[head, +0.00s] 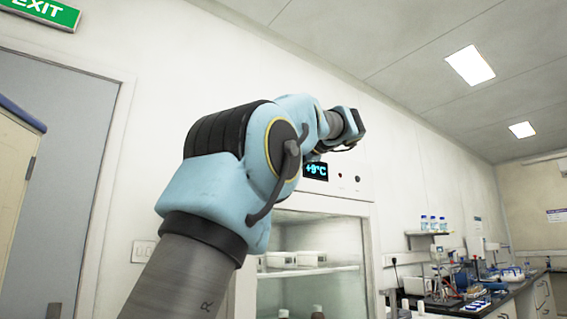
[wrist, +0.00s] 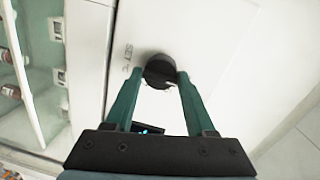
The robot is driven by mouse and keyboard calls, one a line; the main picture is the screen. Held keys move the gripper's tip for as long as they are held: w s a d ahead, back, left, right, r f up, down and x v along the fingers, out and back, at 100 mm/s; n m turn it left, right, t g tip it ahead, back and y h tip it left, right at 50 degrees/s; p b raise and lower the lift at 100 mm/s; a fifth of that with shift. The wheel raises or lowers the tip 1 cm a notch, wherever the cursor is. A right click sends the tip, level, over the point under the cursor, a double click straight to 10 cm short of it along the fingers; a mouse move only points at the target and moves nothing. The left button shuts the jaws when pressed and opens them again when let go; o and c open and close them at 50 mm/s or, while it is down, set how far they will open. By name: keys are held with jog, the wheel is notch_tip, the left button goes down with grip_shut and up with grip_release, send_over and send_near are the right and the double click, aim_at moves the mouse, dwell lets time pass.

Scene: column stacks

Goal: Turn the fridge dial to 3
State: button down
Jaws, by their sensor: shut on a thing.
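The fridge (head: 340,188) stands ahead with its panel at the top. Its display (head: 316,170) reads +9°C. The fridge dial (wrist: 160,70) is a round black knob on the white panel in the wrist view, beside small "SET °C" lettering. A small light mark shows on its lower right edge. The numbers around it cannot be read. My gripper (wrist: 161,80) has its two green fingers on either side of the dial and is shut on it. In the head view my arm hides the dial and the fingers.
Below the panel, a glass-fronted compartment (head: 308,258) holds trays and bottles on shelves. A wall shelf (head: 428,233) with bottles and a lab bench (head: 500,300) with equipment are at the right. A grey door (head: 50,130) is at the left.

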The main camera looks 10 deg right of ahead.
jog(key=shift+r, duration=0.25)
jog(key=c, duration=0.7)
grip_release()
jog(key=o, duration=0.4)
jog(key=shift+f, duration=0.15)
jog(key=shift+s, duration=0.1)
jog(key=b+v, duration=0.2)
jog(key=v, duration=0.8)
jog(key=shift+s+d, duration=0.2)
jog(key=shift+s, duration=0.15)
